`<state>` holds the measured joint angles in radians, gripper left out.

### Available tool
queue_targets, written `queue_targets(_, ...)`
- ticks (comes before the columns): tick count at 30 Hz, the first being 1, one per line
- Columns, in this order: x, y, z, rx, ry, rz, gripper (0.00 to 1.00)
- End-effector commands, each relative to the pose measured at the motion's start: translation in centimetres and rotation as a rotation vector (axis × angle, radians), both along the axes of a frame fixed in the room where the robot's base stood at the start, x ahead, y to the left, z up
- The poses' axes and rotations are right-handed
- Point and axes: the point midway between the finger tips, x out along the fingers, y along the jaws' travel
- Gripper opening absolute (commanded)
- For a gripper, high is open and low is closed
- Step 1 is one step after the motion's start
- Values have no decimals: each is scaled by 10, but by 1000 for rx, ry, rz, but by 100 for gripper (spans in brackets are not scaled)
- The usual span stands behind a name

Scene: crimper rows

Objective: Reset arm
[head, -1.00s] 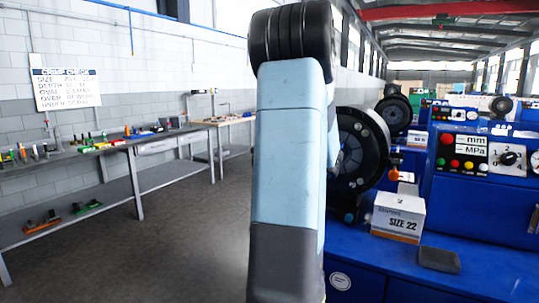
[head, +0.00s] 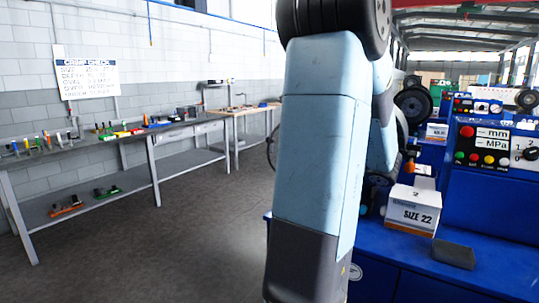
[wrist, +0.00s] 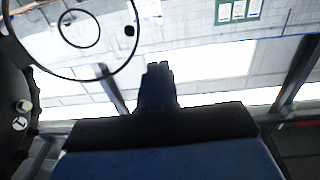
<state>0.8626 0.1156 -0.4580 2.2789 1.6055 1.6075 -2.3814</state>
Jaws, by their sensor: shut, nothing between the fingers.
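My arm (head: 318,150) stands upright in the middle of the head view and is light blue with dark joints. It hides part of the crimper row behind it. My gripper (wrist: 157,72) shows in the wrist view as a dark pair of fingers pressed together, pointing up the picture. It is shut and empty, with a pale wall and bright windows beyond it. In the head view I cannot make out the gripper behind the arm.
A white SIZE 22 box (head: 412,210) and a dark block (head: 454,254) lie on the blue bench (head: 495,270) at right. A control panel (head: 495,145) stands behind. Tool tables (head: 75,150) line the left wall. The floor (head: 185,240) between is clear.

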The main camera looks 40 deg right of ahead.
Motion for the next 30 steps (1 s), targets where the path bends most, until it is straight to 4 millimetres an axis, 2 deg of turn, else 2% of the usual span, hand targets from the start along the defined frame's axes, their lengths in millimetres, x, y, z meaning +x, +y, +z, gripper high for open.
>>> queue_targets(7,0,2,0,1,2,5,0)
queue_targets(11,10,25,1,40,49,64,0)
queue_targets(14,21,66,3,105,145,163,0)
queue_targets(18,30,141,-1,197,362,313,0)
queue_targets(20,29,171,-4,220,464,360,0)
queue_targets(24,18,232,-13,239,701,420,0)
queue_targets(30,-11,297,-27,183,999,393,0)
